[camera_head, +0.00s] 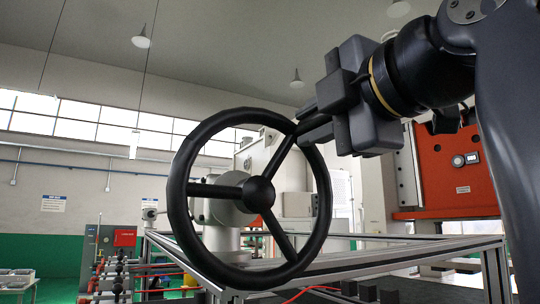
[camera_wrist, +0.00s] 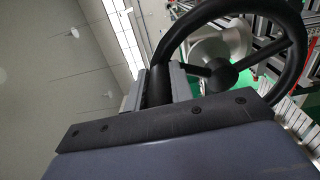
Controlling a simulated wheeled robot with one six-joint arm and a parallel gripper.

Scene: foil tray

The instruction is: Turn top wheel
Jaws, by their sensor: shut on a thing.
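A black three-spoke wheel (camera_head: 181,190) stands upright in the middle of the head view, with a round hub (camera_head: 258,194) on a grey valve body (camera_head: 222,229). My gripper (camera_head: 312,123) comes in from the upper right and is shut on the wheel's rim at its upper right, close to where a spoke meets the rim. In the wrist view the wheel (camera_wrist: 292,62) fills the upper right, and my gripper (camera_wrist: 158,88) has the rim between its fingers.
A metal frame (camera_head: 400,250) lies below and right of the wheel. A red-orange panel box (camera_head: 440,170) stands behind my arm on the right. A red cable (camera_head: 308,291) lies at the bottom. Open air is left of the wheel.

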